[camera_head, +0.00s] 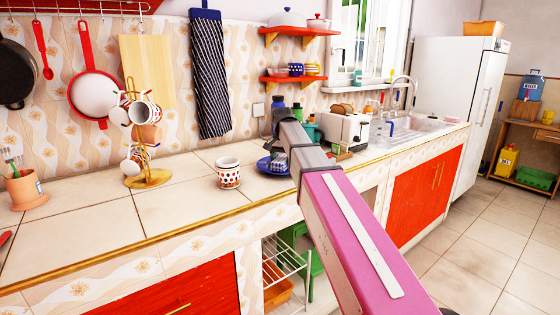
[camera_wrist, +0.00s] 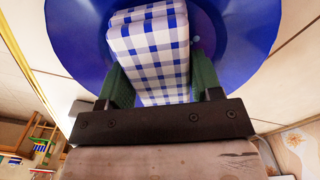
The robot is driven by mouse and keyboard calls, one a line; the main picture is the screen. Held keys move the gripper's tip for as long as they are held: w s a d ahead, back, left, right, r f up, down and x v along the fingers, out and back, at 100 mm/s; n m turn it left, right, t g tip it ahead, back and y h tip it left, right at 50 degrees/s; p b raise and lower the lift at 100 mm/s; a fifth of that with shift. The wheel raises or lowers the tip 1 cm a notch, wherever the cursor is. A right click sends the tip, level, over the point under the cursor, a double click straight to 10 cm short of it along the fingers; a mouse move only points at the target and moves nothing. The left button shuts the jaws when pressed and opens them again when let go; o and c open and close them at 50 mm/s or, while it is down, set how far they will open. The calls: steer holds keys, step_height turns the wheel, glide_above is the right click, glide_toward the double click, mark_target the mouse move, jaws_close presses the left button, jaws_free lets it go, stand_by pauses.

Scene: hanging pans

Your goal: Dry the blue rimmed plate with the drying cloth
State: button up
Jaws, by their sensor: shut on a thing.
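The drying cloth (camera_wrist: 150,45) is a folded blue-and-white checked cloth between the green fingers of my gripper (camera_wrist: 160,78) in the wrist view. My gripper is shut on it. The blue rimmed plate (camera_wrist: 75,40) lies behind the cloth in that view, and the cloth covers its middle. In the head view the plate (camera_head: 264,165) rests on the tiled counter, with the cloth (camera_head: 279,163) over it. My arm hides the plate's right side there. I cannot tell whether the cloth presses on the plate.
A dotted mug (camera_head: 229,173) stands just left of the plate. A mug tree (camera_head: 150,179) is farther left. A toaster (camera_head: 345,131), bottles and the sink (camera_head: 405,130) lie to the right. A striped towel (camera_head: 209,75) hangs behind.

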steer(key=shift+s+d+r, duration=0.2)
steer(key=shift+s+d, duration=0.15)
steer(key=shift+d, duration=0.35)
steer(key=shift+w+a+f, duration=0.2)
steer(key=shift+w+a, duration=0.15)
steer(key=shift+a, duration=0.35)
steer(key=shift+w+a+r, duration=0.2)
steer(key=shift+w+a, duration=0.1)
steer(key=shift+a, duration=0.4)
steer(key=shift+s+d+f, duration=0.2)
steer(key=shift+s+d, duration=0.15)
steer(key=shift+d, duration=0.35)
steer(key=shift+s+d+r, duration=0.2)
steer(key=shift+s+d, duration=0.1)
steer(key=shift+d, duration=0.35)
steer(key=shift+w+a+f, duration=0.2)
steer(key=shift+w+a, duration=0.15)
steer(key=shift+a, duration=0.3)
steer(key=shift+w+a+r, duration=0.2)
steer(key=shift+w+a, duration=0.1)
steer(key=shift+a, duration=0.4)
steer(key=shift+s+d+f, duration=0.2)
steer(key=shift+s+d, duration=0.1)
steer(key=shift+d, duration=0.4)
steer(key=shift+s+d+r, duration=0.2)
steer(key=shift+s+d, duration=0.15)
steer(key=shift+d, duration=0.35)
steer(key=shift+w+a+f, duration=0.2)
steer(key=shift+w+a, duration=0.15)
steer(key=shift+a, duration=0.35)
